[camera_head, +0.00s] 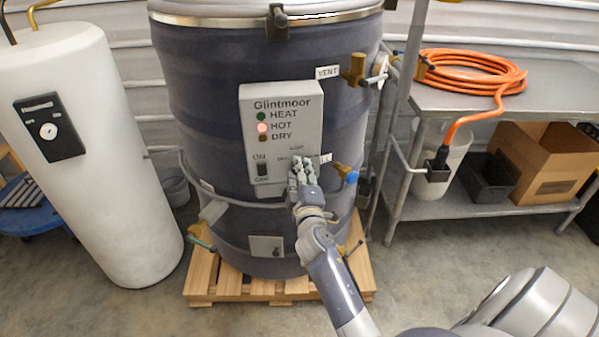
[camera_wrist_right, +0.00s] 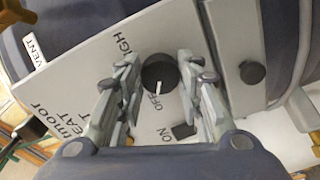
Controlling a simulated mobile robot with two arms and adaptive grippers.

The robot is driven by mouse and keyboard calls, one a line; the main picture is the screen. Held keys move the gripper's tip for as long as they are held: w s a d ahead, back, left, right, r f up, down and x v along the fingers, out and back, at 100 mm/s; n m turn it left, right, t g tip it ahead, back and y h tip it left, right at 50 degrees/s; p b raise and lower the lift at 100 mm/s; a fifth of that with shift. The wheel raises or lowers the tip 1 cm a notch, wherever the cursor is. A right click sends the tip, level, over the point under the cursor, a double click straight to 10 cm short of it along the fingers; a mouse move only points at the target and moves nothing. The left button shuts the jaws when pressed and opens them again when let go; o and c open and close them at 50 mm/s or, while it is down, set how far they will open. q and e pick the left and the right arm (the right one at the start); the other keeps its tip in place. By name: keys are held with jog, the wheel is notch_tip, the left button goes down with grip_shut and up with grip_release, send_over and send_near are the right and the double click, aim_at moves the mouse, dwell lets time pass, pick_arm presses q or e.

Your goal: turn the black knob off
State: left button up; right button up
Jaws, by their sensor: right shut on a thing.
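The black knob (camera_wrist_right: 159,73) is on the light grey control panel (camera_head: 282,108) of the dark drum, between the fingers of my right gripper (camera_wrist_right: 163,85) in the right wrist view. My right gripper (camera_head: 300,172) reaches the panel's lower right corner in the head view and hides the knob there. Its fingers are shut on the knob from both sides. The knob's white pointer mark points toward the printed OFF, with HIGH printed on another side. My left gripper is not in view.
A black ON/OFF switch (camera_head: 262,169) is left of the gripper. The red HOT lamp (camera_head: 262,127) looks lit. A blue-handled valve (camera_head: 347,174) is close on the right. A white tank (camera_head: 95,160) stands left, a metal table (camera_head: 480,95) right. The drum stands on a wooden pallet (camera_head: 230,287).

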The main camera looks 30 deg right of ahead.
jog(key=shift+d+r+n, duration=0.2)
jog(key=shift+n, duration=0.1)
jog(key=o, duration=0.8)
jog(key=shift+o, duration=1.3)
jog(key=shift+w+f, duration=0.1)
jog(key=shift+f, duration=0.1)
jog(key=v, duration=0.7)
jog(key=shift+s, duration=0.2)
jog(key=shift+a, duration=0.15)
